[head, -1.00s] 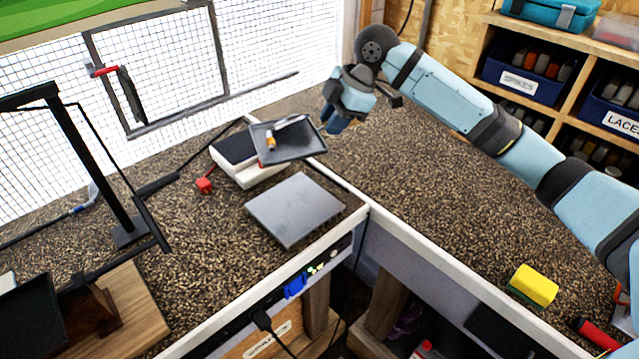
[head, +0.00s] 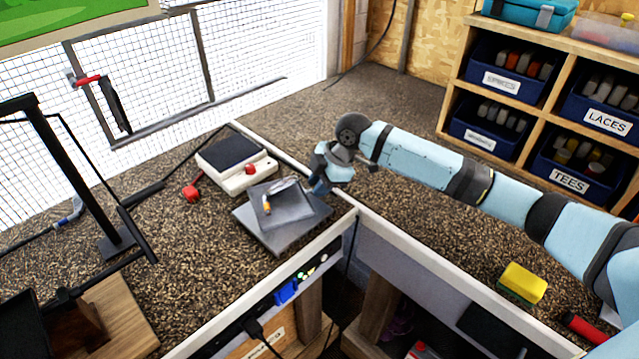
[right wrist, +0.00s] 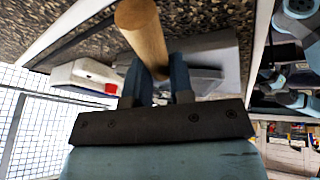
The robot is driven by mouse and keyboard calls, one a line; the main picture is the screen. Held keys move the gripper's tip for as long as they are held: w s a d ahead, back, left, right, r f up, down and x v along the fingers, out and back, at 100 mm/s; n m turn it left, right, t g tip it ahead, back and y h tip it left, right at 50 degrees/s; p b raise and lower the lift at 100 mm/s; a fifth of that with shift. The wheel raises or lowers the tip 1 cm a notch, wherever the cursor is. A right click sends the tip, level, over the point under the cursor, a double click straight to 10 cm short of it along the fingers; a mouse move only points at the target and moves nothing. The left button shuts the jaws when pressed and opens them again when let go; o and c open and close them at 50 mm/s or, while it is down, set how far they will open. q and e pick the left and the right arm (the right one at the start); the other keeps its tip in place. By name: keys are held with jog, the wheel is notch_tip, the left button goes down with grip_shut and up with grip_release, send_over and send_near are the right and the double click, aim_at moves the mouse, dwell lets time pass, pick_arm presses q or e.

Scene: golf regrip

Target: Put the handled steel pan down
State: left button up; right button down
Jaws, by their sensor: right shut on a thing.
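The handled steel pan (head: 280,204) is a shallow grey tray with a small orange-and-white piece in it. It is over the flat square grey plate (head: 250,224) near the bench's front edge. Whether it touches the plate cannot be told. My right gripper (head: 320,184) is at the pan's right side, shut on its handle. In the right wrist view a round wooden handle (right wrist: 145,35) runs between the fingers of my right gripper (right wrist: 160,85), with the grey pan (right wrist: 195,75) behind. My left gripper is not in view.
A white box with a dark top and red button (head: 238,165) stands just behind the plate. A red piece (head: 192,190) lies left of it. A black stand (head: 75,170) rises at left. A yellow sponge (head: 523,282) lies at right. The right bench's middle is clear.

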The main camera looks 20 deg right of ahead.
jog(key=c, duration=1)
grip_release()
jog(key=shift+r, duration=0.15)
jog(key=v, duration=1.1)
jog(key=shift+d+r, duration=0.15)
jog(key=shift+r, duration=0.2)
jog(key=shift+s+f, duration=0.1)
jog(key=shift+s, duration=0.05)
